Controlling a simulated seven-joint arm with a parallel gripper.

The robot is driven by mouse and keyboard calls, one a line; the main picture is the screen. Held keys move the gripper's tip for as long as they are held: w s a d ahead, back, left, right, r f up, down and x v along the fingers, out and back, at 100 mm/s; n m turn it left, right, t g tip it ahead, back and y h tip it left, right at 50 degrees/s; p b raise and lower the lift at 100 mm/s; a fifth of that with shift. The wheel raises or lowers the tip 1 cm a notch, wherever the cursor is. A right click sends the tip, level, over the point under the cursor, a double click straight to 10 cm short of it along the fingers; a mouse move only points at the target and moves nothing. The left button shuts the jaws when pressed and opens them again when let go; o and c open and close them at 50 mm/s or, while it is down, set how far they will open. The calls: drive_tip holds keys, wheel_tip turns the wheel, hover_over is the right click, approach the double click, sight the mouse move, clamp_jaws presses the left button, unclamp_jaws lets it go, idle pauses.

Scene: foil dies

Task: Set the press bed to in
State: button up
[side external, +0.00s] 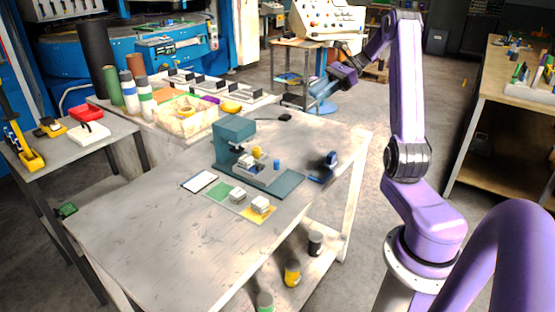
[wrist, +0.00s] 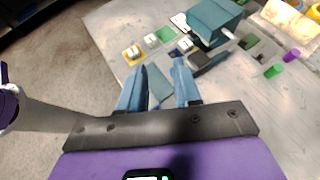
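The teal press (side external: 234,138) stands on the middle table, and it also shows at the top of the wrist view (wrist: 210,20). Its flat teal base (side external: 284,185) reaches to the right. A pale block (side external: 247,163), a yellow part (side external: 257,152) and a small blue cylinder (side external: 276,164) sit by the press's front. I cannot tell clearly where the bed stands along the base. My gripper (side external: 322,92) is high above the table's far right side, apart from the press. In the wrist view, its two blue fingers (wrist: 159,82) are spread, with nothing between them.
A dark blue stand (side external: 324,168) is right of the press. A bin (side external: 187,121) stands behind. The table's front left is clear.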

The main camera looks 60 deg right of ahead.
drive_tip(key=w+a+f+n+g+h, duration=0.2)
drive_tip(key=w+a+n+g+h, duration=0.2)
drive_tip(key=a+n+g+h, duration=0.25)
wheel_tip(320, 180, up, 3)
drive_tip(key=n+h, duration=0.4)
drive_tip(key=n, duration=0.3)
hover_over(276, 161)
drive_tip(key=shift+m+t, duration=0.25)
drive_tip(key=shift+m, duration=0.1)
wheel_tip(276, 161, down, 23)
drive_tip(key=shift+d+r, duration=0.15)
drive_tip(key=shift+r, duration=0.05)
clamp_jaws()
